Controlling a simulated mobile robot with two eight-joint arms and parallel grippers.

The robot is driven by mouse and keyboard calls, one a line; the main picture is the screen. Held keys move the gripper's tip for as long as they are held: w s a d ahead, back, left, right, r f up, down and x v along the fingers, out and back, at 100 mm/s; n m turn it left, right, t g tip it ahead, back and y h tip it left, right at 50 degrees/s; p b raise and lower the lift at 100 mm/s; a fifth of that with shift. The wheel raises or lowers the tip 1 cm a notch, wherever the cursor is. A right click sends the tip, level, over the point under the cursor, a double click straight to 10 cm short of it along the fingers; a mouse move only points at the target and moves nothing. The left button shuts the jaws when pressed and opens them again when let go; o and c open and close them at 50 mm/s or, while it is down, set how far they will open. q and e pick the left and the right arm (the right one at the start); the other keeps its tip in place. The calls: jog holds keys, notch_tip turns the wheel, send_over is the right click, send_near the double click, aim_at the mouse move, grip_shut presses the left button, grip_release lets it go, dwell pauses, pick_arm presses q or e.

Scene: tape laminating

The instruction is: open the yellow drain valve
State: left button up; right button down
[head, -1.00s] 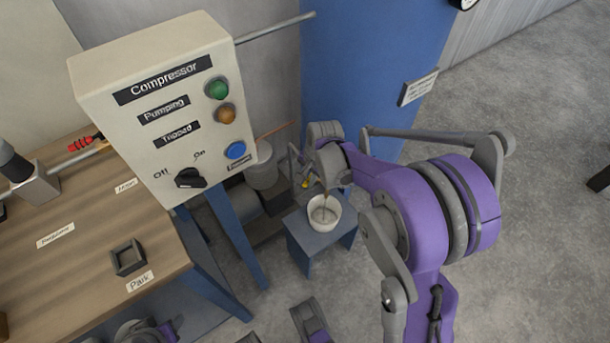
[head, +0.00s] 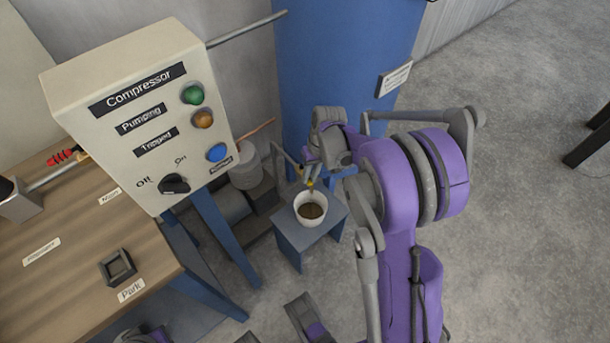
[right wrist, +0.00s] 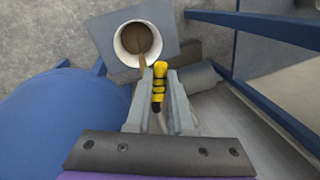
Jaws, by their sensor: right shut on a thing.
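The yellow drain valve (right wrist: 159,85) shows in the right wrist view between the fingertips of my right gripper (right wrist: 160,95), which is shut on its handle. In the head view the valve (head: 310,184) is a small yellow spot beneath my right gripper (head: 308,172), largely hidden by it. A brown stream runs down beside the valve into a white cup (right wrist: 121,45). The cup (head: 298,206) holds brown liquid in the head view.
The cup stands on a small blue-grey stool (head: 292,235). A blue tank (head: 345,60) rises behind my right arm. The Compressor control box (head: 130,115) and wooden bench (head: 70,260) are on the left. Grey floor (head: 530,220) on the right is open.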

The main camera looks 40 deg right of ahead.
jog(key=shift+d+n+g, duration=0.2)
jog(key=shift+d+n, duration=0.3)
jog(key=shift+n, duration=0.45)
jog(key=shift+d+n+g, duration=0.2)
jog(key=shift+d+n, duration=0.3)
jog(key=shift+n, duration=0.45)
jog(key=c, duration=0.8)
grip_release()
jog(key=r+p, duration=0.1)
jog(key=r, duration=0.2)
jog(key=d+r, duration=0.1)
jog(key=r, duration=0.3)
jog(key=d+r+p, duration=0.1)
jog(key=r, duration=0.2)
jog(key=shift+w+d+r+p, duration=0.1)
jog(key=shift+w+r+p, duration=0.05)
jog(key=shift+r+p, duration=0.15)
